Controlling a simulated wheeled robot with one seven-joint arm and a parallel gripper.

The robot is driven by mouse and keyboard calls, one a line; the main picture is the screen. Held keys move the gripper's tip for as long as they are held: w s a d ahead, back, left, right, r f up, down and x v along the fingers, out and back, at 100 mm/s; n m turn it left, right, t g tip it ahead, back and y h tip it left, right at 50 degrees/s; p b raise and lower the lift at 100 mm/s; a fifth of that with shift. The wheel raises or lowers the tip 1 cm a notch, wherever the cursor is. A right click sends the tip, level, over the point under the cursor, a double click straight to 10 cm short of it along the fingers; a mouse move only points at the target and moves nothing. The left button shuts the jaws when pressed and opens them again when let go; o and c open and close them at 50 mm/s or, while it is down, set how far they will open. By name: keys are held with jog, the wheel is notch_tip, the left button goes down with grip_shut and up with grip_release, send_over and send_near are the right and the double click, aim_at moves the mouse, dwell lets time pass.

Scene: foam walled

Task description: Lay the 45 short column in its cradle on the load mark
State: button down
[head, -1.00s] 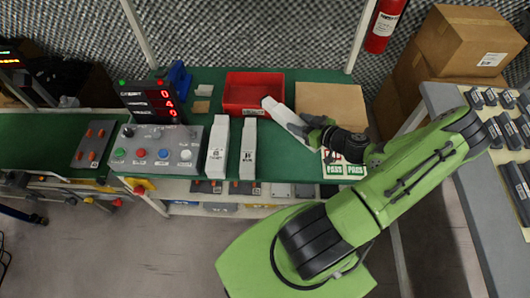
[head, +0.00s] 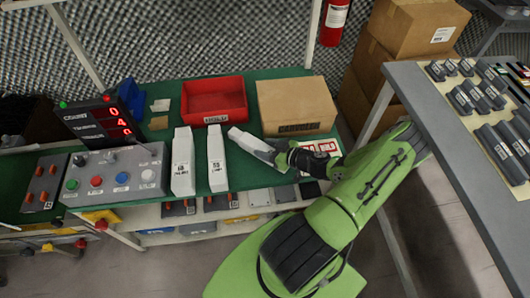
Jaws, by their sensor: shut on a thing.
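My gripper (head: 278,155) is shut on a white column (head: 246,141), near its right end. The column is tilted, its free end pointing up and left, over the green bench (head: 160,120). I cannot read a label on it, so I cannot confirm it is the 45 short column. Two similar white columns, one left (head: 183,165) and one right (head: 217,160), lie side by side to its left; their labels are too small to read surely. I cannot make out a cradle or a load mark.
A red bin (head: 213,98) and a cardboard box (head: 296,105) sit behind the held column. A button panel (head: 115,175) and counter display (head: 100,122) stand left. At right, a grey bench (head: 440,130) bears rows of dark blocks (head: 500,145). A fire extinguisher (head: 334,22) hangs behind.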

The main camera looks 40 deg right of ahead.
jog(key=shift+f, duration=0.65)
jog(key=shift+c, duration=2.1)
grip_release()
